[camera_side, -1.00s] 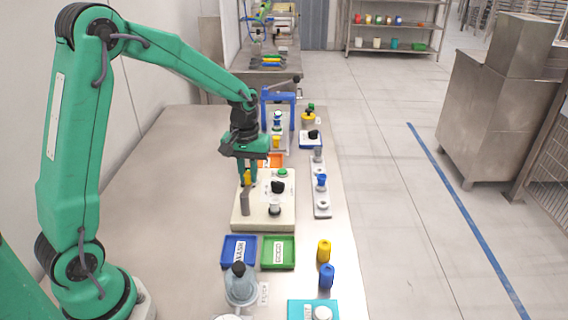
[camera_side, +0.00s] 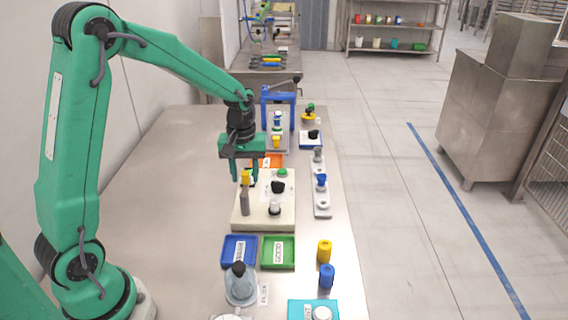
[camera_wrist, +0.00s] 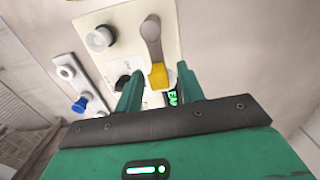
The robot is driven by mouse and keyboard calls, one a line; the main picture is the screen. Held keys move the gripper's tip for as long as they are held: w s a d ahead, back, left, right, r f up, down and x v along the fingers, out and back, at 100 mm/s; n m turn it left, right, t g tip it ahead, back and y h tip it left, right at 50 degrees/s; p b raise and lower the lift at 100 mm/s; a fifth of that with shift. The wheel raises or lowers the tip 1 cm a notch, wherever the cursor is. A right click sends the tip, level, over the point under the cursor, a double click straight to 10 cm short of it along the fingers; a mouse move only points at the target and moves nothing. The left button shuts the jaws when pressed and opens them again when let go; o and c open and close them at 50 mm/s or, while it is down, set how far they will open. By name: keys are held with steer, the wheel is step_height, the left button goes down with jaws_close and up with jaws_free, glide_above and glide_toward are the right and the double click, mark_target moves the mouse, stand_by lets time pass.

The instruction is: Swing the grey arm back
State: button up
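The grey arm (camera_side: 245,203), with a yellow end (camera_side: 245,177), is on the left side of a cream base unit (camera_side: 285,215). In the wrist view the grey arm (camera_wrist: 150,30) runs from its round end down to the yellow end (camera_wrist: 159,76). My gripper (camera_side: 248,175) is above the unit at the yellow end, fingers pointing down. In the wrist view my gripper (camera_wrist: 159,88) is open, with the yellow end between or just beyond its fingertips and visible gaps at the sides. I cannot tell whether a finger touches it.
The base unit also carries a black knob (camera_side: 278,187) and a green button (camera_side: 282,172). Blue (camera_side: 239,262) and green (camera_side: 278,266) trays lie in front of it. A strip with a blue knob (camera_side: 321,180) is to the right. A blue frame (camera_side: 278,97) stands behind.

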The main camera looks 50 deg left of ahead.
steer(key=shift+r, duration=0.15)
steer(key=shift+r, duration=3.75)
steer(key=shift+s+d+r, duration=0.2)
steer(key=shift+s+r, duration=0.1)
steer(key=shift+r, duration=0.05)
steer(key=s+d+r+m+t, duration=0.2)
steer(key=s+d+r+m, duration=0.1)
steer(key=s, duration=0.6)
steer(key=s+d+r+m+t, duration=0.3)
steer(key=s+m, duration=0.3)
steer(key=s, duration=0.3)
steer(key=shift+s+d+t, duration=0.2)
steer(key=shift+d+t, duration=0.1)
steer(key=shift+d, duration=0.3)
